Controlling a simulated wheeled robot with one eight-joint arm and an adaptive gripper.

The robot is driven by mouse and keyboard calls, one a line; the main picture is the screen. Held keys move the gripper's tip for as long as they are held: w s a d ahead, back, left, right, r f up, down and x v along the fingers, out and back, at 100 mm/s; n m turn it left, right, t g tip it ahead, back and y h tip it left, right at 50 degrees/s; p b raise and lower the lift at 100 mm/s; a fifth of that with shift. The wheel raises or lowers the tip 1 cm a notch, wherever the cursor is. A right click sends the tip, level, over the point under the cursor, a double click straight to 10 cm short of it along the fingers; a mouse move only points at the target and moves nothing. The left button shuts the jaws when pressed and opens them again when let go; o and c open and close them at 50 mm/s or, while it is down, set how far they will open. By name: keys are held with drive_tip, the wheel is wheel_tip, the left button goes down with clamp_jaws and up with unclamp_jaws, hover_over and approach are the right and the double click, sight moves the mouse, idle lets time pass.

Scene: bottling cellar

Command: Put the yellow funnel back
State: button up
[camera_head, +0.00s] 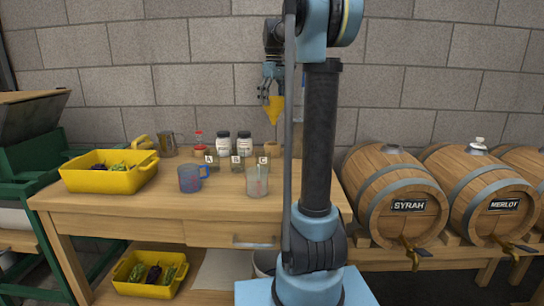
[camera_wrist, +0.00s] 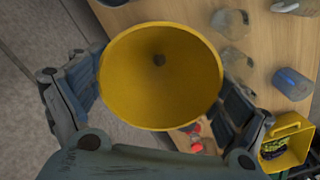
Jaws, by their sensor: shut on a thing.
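The yellow funnel (camera_head: 273,109) is held in my gripper (camera_head: 271,84), high above the back of the wooden workbench (camera_head: 110,200). In the head view its cone hangs below the fingers. In the wrist view I look into the funnel's wide mouth (camera_wrist: 160,80) and see the dark spout hole. The fingers are shut on it from both sides. My arm's dark column hides part of the bench right of the funnel. I cannot tell from these views where the funnel's own place is.
On the bench stand a yellow crate (camera_head: 105,182), a blue jug (camera_head: 191,178), a clear beaker (camera_head: 257,181), a metal mug (camera_head: 167,144), small jars (camera_head: 244,141) and labelled cards (camera_head: 236,160). Barrels marked SYRAH (camera_head: 395,190) and MERLOT (camera_head: 480,190) lie at right.

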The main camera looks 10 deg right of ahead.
sight(272, 117)
drive_tip(key=shift+m, duration=0.7)
drive_tip(key=w+f, duration=0.2)
drive_tip(key=f, duration=0.1)
drive_tip(key=shift+w+f, duration=0.15)
drive_tip(key=shift+w, duration=0.25)
wheel_tip(272, 117, down, 5)
drive_tip(key=shift+r, duration=0.1)
drive_tip(key=shift+f, duration=2.3)
drive_tip(key=shift+f, duration=0.6)
drive_tip(key=o, duration=0.7)
wheel_tip(272, 117, up, 13)
drive_tip(key=shift+r, duration=0.15)
drive_tip(key=shift+s, duration=0.1)
